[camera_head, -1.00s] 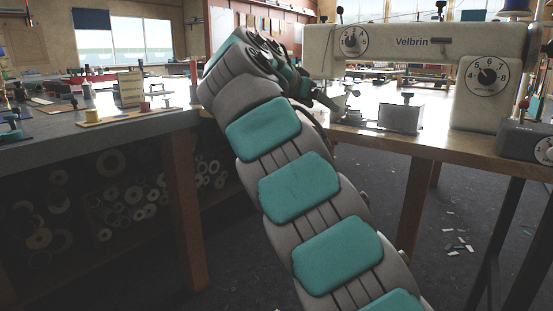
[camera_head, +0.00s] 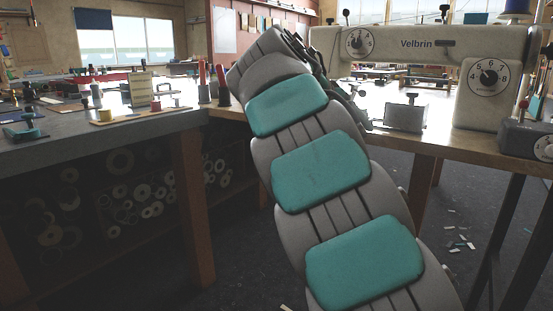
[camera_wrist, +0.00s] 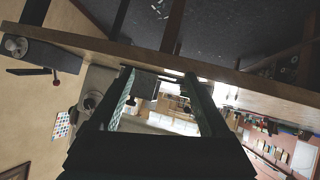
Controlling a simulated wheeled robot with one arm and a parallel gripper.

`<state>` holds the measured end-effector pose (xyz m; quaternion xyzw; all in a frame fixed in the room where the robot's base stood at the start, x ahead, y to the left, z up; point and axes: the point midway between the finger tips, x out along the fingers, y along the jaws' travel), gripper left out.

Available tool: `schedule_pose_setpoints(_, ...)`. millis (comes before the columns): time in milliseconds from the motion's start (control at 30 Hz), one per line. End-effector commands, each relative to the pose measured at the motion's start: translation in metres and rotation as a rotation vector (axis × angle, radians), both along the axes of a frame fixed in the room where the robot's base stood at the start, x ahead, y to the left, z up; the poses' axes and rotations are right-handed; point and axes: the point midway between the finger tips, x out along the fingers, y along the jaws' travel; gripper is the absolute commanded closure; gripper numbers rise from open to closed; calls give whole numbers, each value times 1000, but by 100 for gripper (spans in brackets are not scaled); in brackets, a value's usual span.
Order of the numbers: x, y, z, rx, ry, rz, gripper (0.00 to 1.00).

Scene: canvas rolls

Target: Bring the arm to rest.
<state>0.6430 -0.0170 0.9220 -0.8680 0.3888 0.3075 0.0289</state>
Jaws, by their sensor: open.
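My arm (camera_head: 320,170), with grey links and teal pads, rises from the bottom of the head view and bends over near the sewing table. My gripper lies mostly behind the arm there, and only dark parts show beside it. In the wrist view my gripper (camera_wrist: 158,78) is open, its two dark fingers apart with nothing visible held between them. That view is turned over, with the floor at the top.
A sewing machine (camera_head: 420,46) marked Velbrin stands on a wooden table (camera_head: 450,148) right of my arm. A grey workbench (camera_head: 60,140) with spools is at the left, rolls (camera_head: 120,160) stored below it. Small scraps (camera_head: 460,240) lie on the floor at right.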

Motion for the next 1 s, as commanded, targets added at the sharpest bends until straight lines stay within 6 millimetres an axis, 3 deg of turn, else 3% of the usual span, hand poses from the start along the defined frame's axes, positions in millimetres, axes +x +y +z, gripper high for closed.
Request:
schedule_pose_setpoints(233,-64,-49,-45,50,217,4,19)
schedule_pose_setpoints(467,-136,-73,-105,149,421,59,19)
schedule_pose_setpoints(767,-243,-66,-194,315,654,205,19)
schedule_pose_setpoints(1000,-338,-34,-265,456,822,371,19)
